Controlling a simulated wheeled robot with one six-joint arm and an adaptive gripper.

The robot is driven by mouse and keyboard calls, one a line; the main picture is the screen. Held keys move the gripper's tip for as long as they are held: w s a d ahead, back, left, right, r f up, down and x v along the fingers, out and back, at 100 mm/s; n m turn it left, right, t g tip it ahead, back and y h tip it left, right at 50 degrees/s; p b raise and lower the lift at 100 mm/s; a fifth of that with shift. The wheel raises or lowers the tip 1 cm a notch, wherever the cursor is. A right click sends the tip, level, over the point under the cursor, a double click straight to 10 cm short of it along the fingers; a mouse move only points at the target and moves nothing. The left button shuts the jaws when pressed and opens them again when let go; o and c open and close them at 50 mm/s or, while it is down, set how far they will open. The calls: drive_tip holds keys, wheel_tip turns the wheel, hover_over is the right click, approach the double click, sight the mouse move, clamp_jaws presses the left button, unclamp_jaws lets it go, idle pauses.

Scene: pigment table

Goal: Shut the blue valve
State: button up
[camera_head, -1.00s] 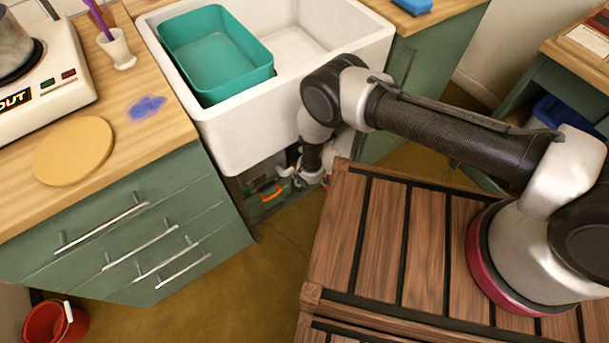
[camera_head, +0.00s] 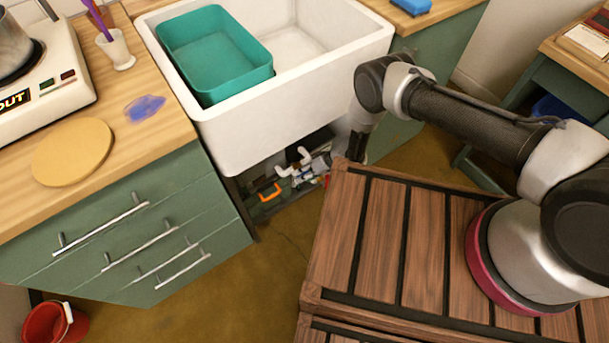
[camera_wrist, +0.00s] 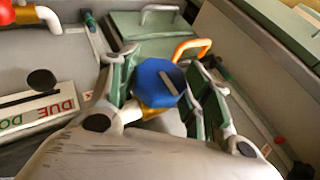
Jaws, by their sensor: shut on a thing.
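In the head view my arm reaches down to the space under the sink. The valve cannot be made out there, and the sink edge and my arm hide much of that space.
In the wrist view, a green box (camera_wrist: 140,32) with an orange handle (camera_wrist: 190,48) lies beyond the valve. A red valve and white pipe (camera_wrist: 38,16) are at upper left. A lettered sign (camera_wrist: 40,115) lies at left. The white sink (camera_head: 235,140) overhangs the space.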

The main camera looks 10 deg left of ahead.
idle(0.3)
drive_tip(key=o, duration=1)
drive_tip(key=v, duration=1.2)
